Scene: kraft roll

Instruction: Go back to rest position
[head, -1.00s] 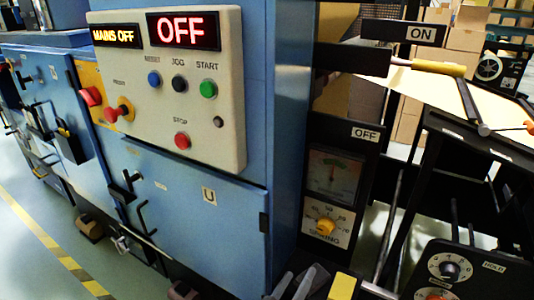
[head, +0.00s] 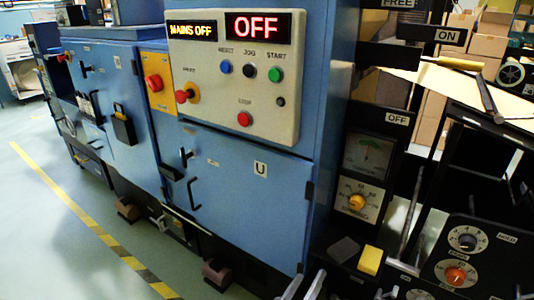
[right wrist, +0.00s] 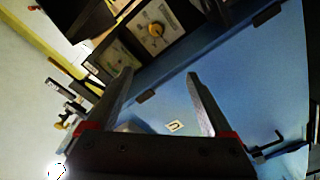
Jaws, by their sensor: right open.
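My right gripper (right wrist: 159,77) is open and empty in the right wrist view, its two grey fingers apart in front of the blue cabinet door (right wrist: 235,85). In the head view only the grey fingertips of this gripper (head: 304,284) show at the bottom edge, below the blue door (head: 240,190). The rest of that gripper is cut off by the frame. My left gripper is in neither view.
The control panel (head: 235,75) reads MAINS OFF and OFF. A dial box (head: 357,203), a yellow block (head: 371,260) and a knob box (head: 463,258) stand close to the right. Clear floor (head: 60,235) with a striped line lies left.

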